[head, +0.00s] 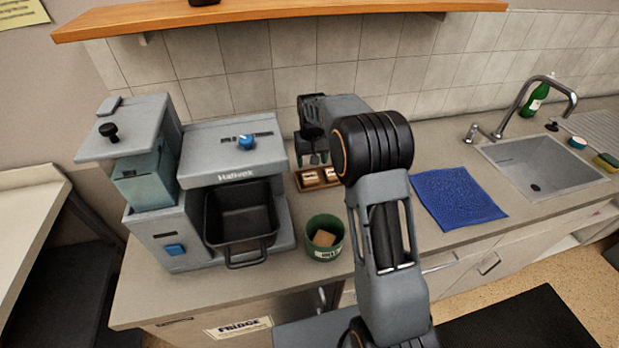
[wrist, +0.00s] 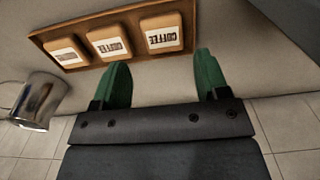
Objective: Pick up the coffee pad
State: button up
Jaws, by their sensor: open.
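Several coffee pads lie in a shallow wooden tray (wrist: 83,64) on the counter. In the wrist view three show in a row: a left pad (wrist: 66,53), a middle pad (wrist: 109,43) and a right pad (wrist: 161,33), each with a white COFFEE label. In the head view two pads (head: 309,178) show in the tray (head: 304,190), the rest hidden by my arm. My gripper (wrist: 160,75) is open and empty, its two green fingers apart and short of the tray's near edge. In the head view my gripper (head: 318,157) is above the tray, partly hidden.
A blue cloth (head: 456,197) and a sink (head: 545,165) are right. A wooden shelf (head: 270,12) is overhead.

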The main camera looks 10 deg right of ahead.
aim_at(311, 180)
jog(key=shift+f+p, duration=1.1)
jog(key=shift+f, duration=3.4)
jog(key=shift+c, duration=0.3)
jog(key=c, duration=0.5)
jog(key=shift+r, duration=0.1)
